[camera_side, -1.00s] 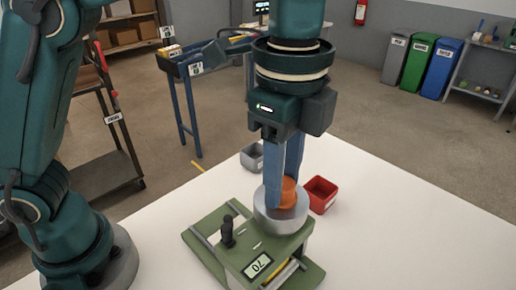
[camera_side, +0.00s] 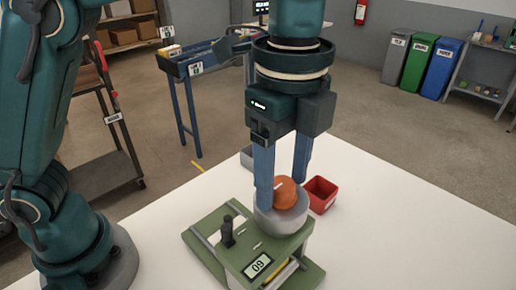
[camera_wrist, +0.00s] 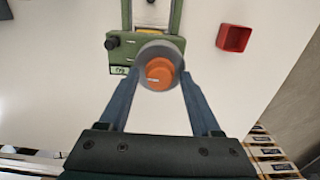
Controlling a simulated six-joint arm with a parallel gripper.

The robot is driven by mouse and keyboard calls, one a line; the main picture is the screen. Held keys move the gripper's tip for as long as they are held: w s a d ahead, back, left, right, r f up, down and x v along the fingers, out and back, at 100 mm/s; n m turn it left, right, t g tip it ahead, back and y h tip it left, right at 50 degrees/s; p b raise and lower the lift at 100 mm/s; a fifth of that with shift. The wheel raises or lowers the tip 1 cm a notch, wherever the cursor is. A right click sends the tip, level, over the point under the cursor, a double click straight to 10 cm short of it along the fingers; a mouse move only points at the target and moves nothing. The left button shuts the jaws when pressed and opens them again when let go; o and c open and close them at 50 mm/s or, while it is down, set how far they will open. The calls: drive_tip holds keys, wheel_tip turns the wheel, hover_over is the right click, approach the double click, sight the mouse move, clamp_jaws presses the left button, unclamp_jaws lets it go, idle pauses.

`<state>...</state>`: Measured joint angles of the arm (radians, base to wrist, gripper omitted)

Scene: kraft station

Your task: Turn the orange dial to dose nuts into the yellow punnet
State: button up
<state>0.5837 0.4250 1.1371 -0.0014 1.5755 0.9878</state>
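The orange dial (camera_side: 286,193) sits on a round grey base (camera_side: 283,221) on top of the green dosing machine (camera_side: 228,258). A pale mark shows on the dial, also in the wrist view (camera_wrist: 159,73). My gripper (camera_side: 282,197) is open and pointing down, one finger on each side of the dial. In the wrist view the fingers (camera_wrist: 161,78) stand apart from the dial with gaps on both sides. A small display (camera_side: 257,266) on the machine shows digits, apparently 60. A yellow strip (camera_side: 281,275) shows low in the machine, perhaps the punnet; most of it is hidden.
A red punnet (camera_side: 320,194) stands on the white table (camera_side: 400,235) behind the machine. A grey punnet (camera_side: 247,157) is partly hidden behind my gripper. A black knob (camera_side: 227,232) stands up from the machine. The table to the right is clear.

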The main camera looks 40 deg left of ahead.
sight(282, 183)
idle(0.3)
drive_tip(key=shift+r, duration=2.55)
drive_tip(key=s+a+r+n+t, duration=0.1)
drive_tip(key=s+a+r+n, duration=0.15)
drive_tip(key=a, duration=0.35)
drive_tip(key=s+a+r+n+t, duration=0.1)
drive_tip(key=a+r+n+t, duration=0.1)
drive_tip(key=a+n, duration=0.25)
drive_tip(key=s+a+f+n+t, duration=0.2)
drive_tip(key=s+a+f+n, duration=0.2)
drive_tip(key=f+n, duration=0.7)
drive_tip(key=shift+a+f+t, duration=0.3)
drive_tip(key=shift+a+f, duration=0.3)
drive_tip(key=shift+a, duration=0.35)
